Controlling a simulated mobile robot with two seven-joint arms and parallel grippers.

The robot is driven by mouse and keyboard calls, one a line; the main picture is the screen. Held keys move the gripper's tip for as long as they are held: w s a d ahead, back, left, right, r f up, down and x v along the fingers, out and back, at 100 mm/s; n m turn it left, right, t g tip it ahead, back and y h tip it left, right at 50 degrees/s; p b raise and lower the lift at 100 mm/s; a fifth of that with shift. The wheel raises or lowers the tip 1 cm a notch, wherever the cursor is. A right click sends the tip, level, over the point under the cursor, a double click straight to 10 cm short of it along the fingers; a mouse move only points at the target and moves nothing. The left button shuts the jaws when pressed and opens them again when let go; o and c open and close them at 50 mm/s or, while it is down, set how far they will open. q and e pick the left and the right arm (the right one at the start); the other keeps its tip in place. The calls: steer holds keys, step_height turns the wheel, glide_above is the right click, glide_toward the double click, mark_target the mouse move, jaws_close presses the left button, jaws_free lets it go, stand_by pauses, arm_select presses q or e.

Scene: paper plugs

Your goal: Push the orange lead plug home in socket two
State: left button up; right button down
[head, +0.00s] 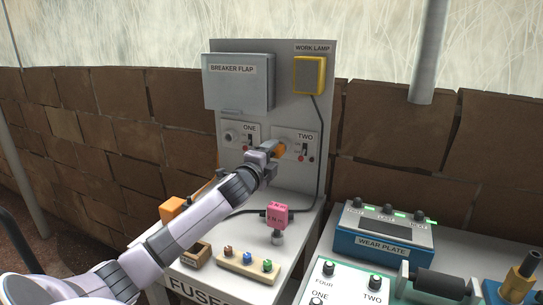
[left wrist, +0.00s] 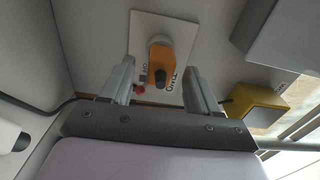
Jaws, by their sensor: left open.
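The socket two plate (head: 309,142) is on the upright grey panel, right of the socket one plate (head: 236,134). The orange plug (head: 281,151) is at the left part of the socket two plate, partly hidden by my left gripper (head: 271,150). In the left wrist view the plug (left wrist: 161,66) stands at a grey round socket (left wrist: 160,40) on the white plate, between my open fingers with a gap on each side. I cannot tell how deep it sits. My right gripper is in neither view.
A grey breaker flap (head: 238,82) and a yellow work lamp (head: 309,75) are above the sockets. A pink block (head: 277,214) stands on the white bench below, behind a tray of fuses (head: 247,266).

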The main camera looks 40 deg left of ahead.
arm_select(q)
steer(key=p+v, duration=0.1)
steer(key=v, duration=0.4)
stand_by(0.5)
steer(key=shift+s, duration=0.1)
steer(key=v, duration=0.7)
steer(key=shift+b, duration=0.35)
